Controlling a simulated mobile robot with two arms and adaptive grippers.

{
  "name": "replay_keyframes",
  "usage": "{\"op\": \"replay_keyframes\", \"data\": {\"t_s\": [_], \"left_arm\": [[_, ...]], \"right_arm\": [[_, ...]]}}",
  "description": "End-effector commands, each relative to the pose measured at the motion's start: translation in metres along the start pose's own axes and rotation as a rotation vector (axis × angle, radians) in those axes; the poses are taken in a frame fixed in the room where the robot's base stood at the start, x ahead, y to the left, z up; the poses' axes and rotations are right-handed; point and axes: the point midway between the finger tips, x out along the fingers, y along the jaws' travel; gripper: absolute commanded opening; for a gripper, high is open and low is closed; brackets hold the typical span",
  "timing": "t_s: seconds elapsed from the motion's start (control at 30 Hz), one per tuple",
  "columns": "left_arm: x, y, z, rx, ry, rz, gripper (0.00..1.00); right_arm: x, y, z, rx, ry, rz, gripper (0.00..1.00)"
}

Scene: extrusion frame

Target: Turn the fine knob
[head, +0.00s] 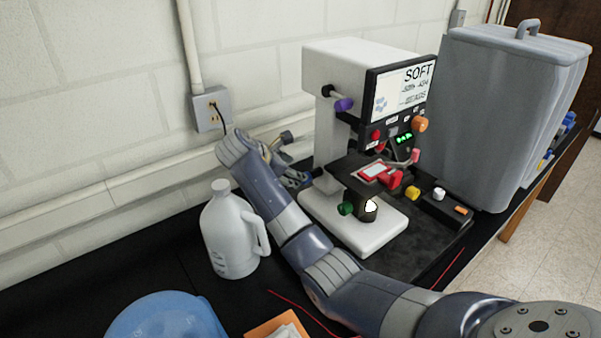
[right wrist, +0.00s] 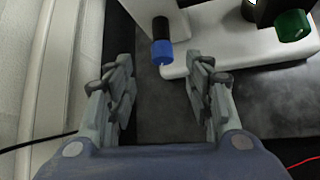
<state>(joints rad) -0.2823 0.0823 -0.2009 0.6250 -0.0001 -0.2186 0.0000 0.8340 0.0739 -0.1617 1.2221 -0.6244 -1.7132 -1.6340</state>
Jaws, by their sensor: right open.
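A white instrument (head: 335,60) with a screen stands on the black bench. A blue knob (right wrist: 162,52) on a dark shaft sticks out of it in the right wrist view. A green knob (head: 346,208) sits low on its front and also shows in the right wrist view (right wrist: 292,25). I cannot read which knob is the fine one. My right gripper (head: 300,162) is beside the instrument's left side. In the right wrist view my right gripper (right wrist: 163,68) is open, with the blue knob between its fingertips in the picture, near the tips; contact is not visible. My left gripper is not in view.
A purple knob (head: 343,105) and an orange knob (head: 419,124) are higher on the instrument. A white jug (head: 227,235) stands close to my right arm. A grey container (head: 490,105) is at the right. A wall outlet (head: 212,110) is behind, and a blue bowl (head: 165,318) is in front.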

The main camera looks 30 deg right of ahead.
Motion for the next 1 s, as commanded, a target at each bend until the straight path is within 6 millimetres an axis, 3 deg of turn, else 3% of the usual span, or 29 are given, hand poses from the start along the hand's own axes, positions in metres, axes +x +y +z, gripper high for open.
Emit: {"op": "replay_keyframes", "data": {"t_s": [0.2, 0.3, 0.43, 0.6, 0.7, 0.93, 0.97, 1.0], "left_arm": [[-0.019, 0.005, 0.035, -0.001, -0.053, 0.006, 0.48], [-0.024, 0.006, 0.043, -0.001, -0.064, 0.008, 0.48], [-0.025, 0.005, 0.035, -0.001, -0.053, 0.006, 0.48], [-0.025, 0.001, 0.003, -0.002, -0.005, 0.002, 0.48], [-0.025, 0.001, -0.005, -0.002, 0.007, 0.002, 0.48], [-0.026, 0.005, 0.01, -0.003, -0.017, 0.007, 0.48], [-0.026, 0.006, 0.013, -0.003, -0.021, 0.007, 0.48], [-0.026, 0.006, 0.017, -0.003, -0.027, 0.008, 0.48]], "right_arm": [[0.042, 0.0, 0.003, -0.001, 0.0, -0.004, 0.48], [0.059, 0.0, 0.002, -0.001, 0.0, -0.003, 0.48], [0.074, 0.0, 0.002, 0.0, -0.001, -0.002, 0.48], [0.085, 0.0, 0.001, 0.001, 0.0, -0.001, 0.48], [0.087, 0.0, 0.001, 0.001, 0.0, 0.0, 0.48], [0.088, 0.0, 0.001, 0.001, 0.0, 0.0, 0.48], [0.088, 0.0, 0.001, 0.001, 0.0, 0.0, 0.46], [0.088, 0.0, 0.001, 0.001, 0.0, 0.0, 0.36]]}}
